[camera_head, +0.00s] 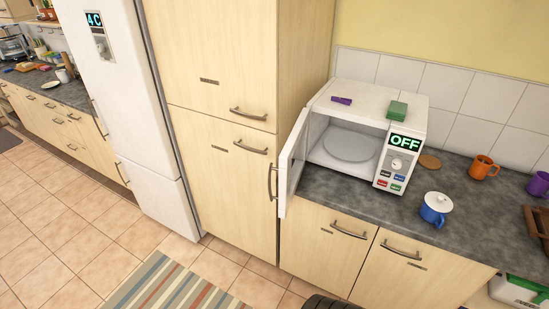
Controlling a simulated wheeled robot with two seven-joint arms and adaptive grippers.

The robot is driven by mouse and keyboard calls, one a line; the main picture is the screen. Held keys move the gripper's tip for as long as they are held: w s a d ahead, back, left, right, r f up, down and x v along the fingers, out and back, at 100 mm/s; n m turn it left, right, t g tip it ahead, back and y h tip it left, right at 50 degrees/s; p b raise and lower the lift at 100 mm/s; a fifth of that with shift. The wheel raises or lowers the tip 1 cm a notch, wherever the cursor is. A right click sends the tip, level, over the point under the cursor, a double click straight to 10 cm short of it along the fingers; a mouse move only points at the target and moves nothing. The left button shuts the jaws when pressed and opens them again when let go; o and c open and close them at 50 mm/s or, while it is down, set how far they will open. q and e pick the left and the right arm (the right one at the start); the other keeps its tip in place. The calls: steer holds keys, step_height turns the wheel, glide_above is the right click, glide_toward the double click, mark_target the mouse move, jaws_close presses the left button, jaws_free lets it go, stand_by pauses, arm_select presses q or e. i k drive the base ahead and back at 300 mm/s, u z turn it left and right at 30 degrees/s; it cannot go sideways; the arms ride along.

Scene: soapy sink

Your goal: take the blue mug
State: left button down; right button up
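The blue mug (434,213) stands upright on the dark grey counter (410,232), to the right of the microwave and close to the counter's front edge. A white lid-like cover with a small knob sits over its top. Its handle appears to face the front. Nothing is touching the mug. Neither of my grippers is in view.
The white microwave (345,105) has its door (292,163) swung open over the counter edge. An orange mug (483,167) and a purple mug (538,184) stand to the right. Counter around the blue mug is clear.

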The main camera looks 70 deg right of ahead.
mark_target(431, 215)
steer(key=i, duration=1.3)
steer(key=z, duration=3.15)
